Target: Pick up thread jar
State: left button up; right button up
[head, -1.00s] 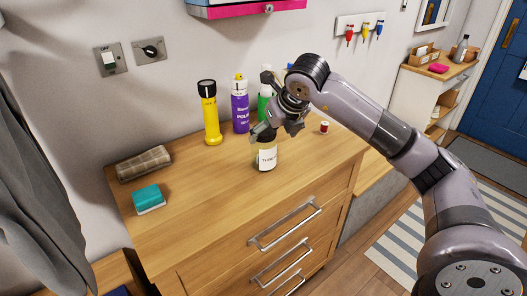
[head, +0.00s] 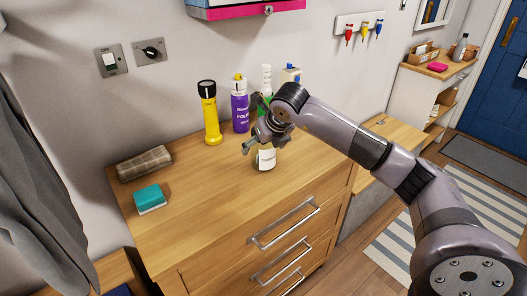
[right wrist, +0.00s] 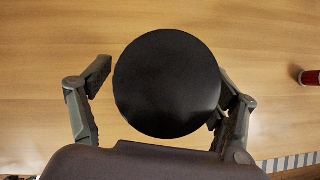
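The thread jar (head: 267,160) stands upright on the wooden chest of drawers (head: 215,210). It is a clear jar with a white label; my right gripper covers its top in the head view. In the right wrist view its round black lid (right wrist: 167,84) lies between the two fingers, closer to the right one. My right gripper (head: 265,146) is over the jar with its fingers spread; they also show in the right wrist view (right wrist: 160,118). A gap shows at the left finger. Contact at the right finger cannot be told. My left gripper is out of view.
A yellow torch (head: 209,113), a purple spray can (head: 240,108) and a partly hidden green bottle (head: 267,80) stand behind the jar. A red spool (right wrist: 310,77) lies right. The front top is clear.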

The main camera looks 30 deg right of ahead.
jog(key=c, duration=1.3)
jog(key=shift+r, duration=0.1)
